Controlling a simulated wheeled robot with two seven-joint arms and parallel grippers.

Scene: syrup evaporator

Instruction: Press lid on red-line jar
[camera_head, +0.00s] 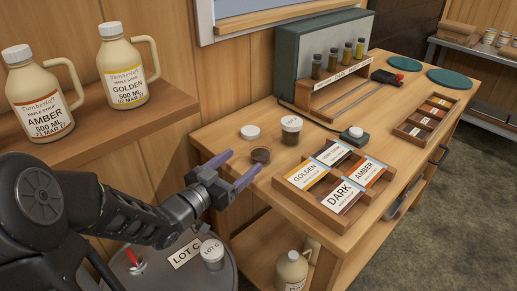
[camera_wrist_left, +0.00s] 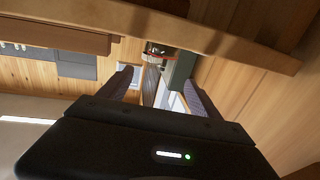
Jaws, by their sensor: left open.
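My left gripper (camera_head: 245,161) is open and empty, reaching in from the left near the left edge of the wooden table. In the left wrist view the open fingers (camera_wrist_left: 157,76) frame a small glassy thing with a red line (camera_wrist_left: 159,51). My right gripper is not in view.
A wooden label tray (camera_head: 345,217) with GOLDEN, DARK and AMBER cards stands on the table's near side. Syrup jugs (camera_head: 124,72) stand on the shelf (camera_head: 150,115) at left.

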